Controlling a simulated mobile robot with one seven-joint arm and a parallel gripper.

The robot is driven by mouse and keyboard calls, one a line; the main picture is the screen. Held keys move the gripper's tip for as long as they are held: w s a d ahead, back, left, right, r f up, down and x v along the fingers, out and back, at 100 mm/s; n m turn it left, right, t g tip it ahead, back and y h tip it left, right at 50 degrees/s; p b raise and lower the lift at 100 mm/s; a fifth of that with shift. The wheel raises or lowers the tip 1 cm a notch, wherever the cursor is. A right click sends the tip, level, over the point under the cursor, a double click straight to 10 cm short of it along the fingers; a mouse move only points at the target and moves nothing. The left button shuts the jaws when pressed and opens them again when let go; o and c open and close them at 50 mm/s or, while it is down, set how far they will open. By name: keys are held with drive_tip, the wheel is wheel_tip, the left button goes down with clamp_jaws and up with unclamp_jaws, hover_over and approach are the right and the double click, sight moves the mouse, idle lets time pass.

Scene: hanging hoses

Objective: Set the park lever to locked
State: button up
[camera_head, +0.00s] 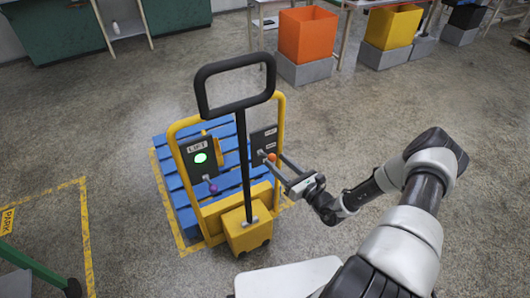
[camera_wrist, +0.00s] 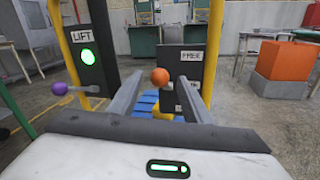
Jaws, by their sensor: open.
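The park lever shows as an orange ball knob (camera_head: 272,158) on the dark right-hand panel (camera_head: 264,138) of a yellow pallet truck. In the wrist view the orange knob (camera_wrist: 160,77) appears between and slightly above my fingertips, in front of a panel whose upper label seems to read FREE (camera_wrist: 191,56). A lower label is mostly hidden by my right finger. My gripper (camera_head: 275,166) is open and reaches in from the right; its fingers (camera_wrist: 158,98) lie to either side of the knob in the picture. I cannot tell whether they touch it.
A LIFT panel (camera_head: 199,158) with a green light and a purple knob (camera_head: 213,188) is at the left. The truck's black handle (camera_head: 242,150) rises between the panels. A blue pallet (camera_head: 174,182) lies behind. Orange (camera_head: 307,35) and yellow (camera_head: 392,26) bins stand farther back.

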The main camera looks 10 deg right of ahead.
sight(266, 155)
drive_tip(key=x, duration=0.7)
drive_tip(key=shift+w+a+b, duration=0.2)
drive_tip(key=shift+w+b, duration=0.1)
drive_tip(key=shift+b, duration=0.05)
drive_tip(key=shift+f, duration=0.1)
clamp_jaws()
